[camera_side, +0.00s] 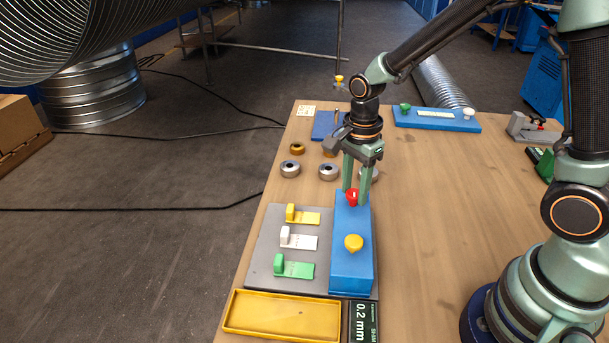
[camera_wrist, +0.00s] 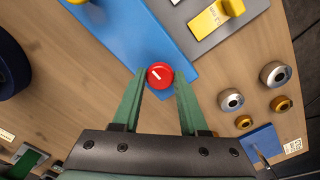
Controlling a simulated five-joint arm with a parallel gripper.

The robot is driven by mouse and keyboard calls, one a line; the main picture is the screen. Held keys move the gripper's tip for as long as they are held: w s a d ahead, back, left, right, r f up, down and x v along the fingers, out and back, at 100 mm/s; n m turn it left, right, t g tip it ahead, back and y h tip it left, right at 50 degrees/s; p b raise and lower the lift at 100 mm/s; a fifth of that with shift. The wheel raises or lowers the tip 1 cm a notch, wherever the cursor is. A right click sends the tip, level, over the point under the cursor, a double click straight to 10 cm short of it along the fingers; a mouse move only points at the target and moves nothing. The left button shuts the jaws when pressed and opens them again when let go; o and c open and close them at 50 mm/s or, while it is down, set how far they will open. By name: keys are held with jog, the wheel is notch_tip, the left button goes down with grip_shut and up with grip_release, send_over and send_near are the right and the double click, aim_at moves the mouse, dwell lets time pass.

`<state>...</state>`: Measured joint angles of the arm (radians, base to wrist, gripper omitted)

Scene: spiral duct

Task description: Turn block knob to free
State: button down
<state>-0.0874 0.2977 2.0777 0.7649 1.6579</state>
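A blue block (camera_side: 351,270) stands on the right part of a grey plate and carries a red knob (camera_side: 352,198) at its far end and a yellow knob (camera_side: 354,243) nearer the middle. My gripper (camera_side: 355,190) points down over the red knob with one finger on each side. In the wrist view the red knob (camera_wrist: 160,75) sits between the fingertips (camera_wrist: 160,78). Its white line slants toward the upper left. A narrow gap seems to show beside the knob, so the fingers look open around it. Contact is hard to judge.
The grey plate (camera_side: 262,249) holds yellow, white and green sliders (camera_side: 296,266) left of the block. A yellow tray (camera_side: 281,316) and a display reading 0.2 mm (camera_side: 364,321) lie in front. Metal rings (camera_side: 290,169) stand behind.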

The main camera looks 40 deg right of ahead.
jog(key=shift+n, duration=0.4)
jog(key=n, duration=0.3)
jog(key=shift+n, duration=0.4)
jog(key=n, duration=0.4)
jog(key=shift+n, duration=0.3)
jog(key=n, duration=0.8)
jog(key=shift+n, duration=0.3)
jog(key=shift+c, duration=2.2)
grip_release()
